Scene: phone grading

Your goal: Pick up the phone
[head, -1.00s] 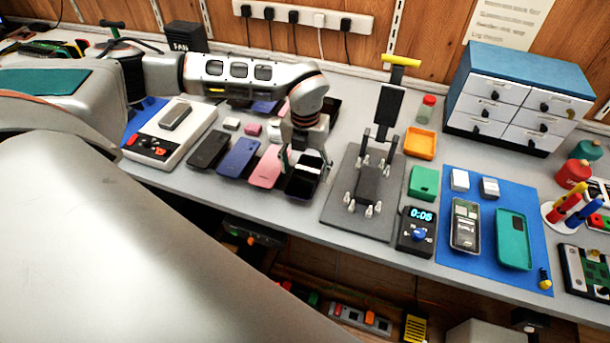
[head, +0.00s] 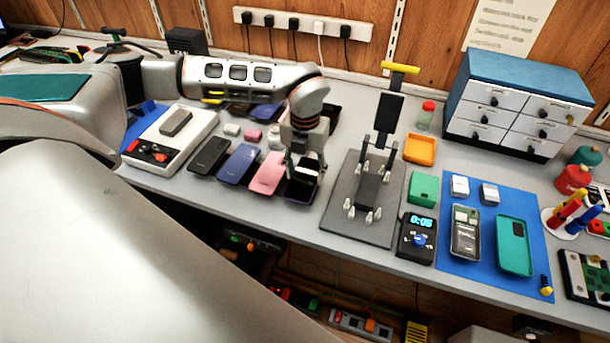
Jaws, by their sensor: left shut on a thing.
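A row of phones lies on the grey bench, left of centre: a black phone (head: 209,156), a blue phone (head: 238,162) and a pink phone (head: 268,174). A dark, flat item (head: 299,191) is at the right end of the row, partly covered by my gripper. My left gripper (head: 305,171) points down over this item, with its fingers closed in on a phone there. A pale patch shows between the fingers. The fingers hide most of what they hold, so its outline is unclear. My right gripper is not in view.
A grey plate with a clamp press (head: 340,218) stands close to the right of the gripper. Further right are a timer (head: 417,241), an orange tray (head: 419,148) and a blue mat (head: 466,262). A white device (head: 187,120) stands left of the phones.

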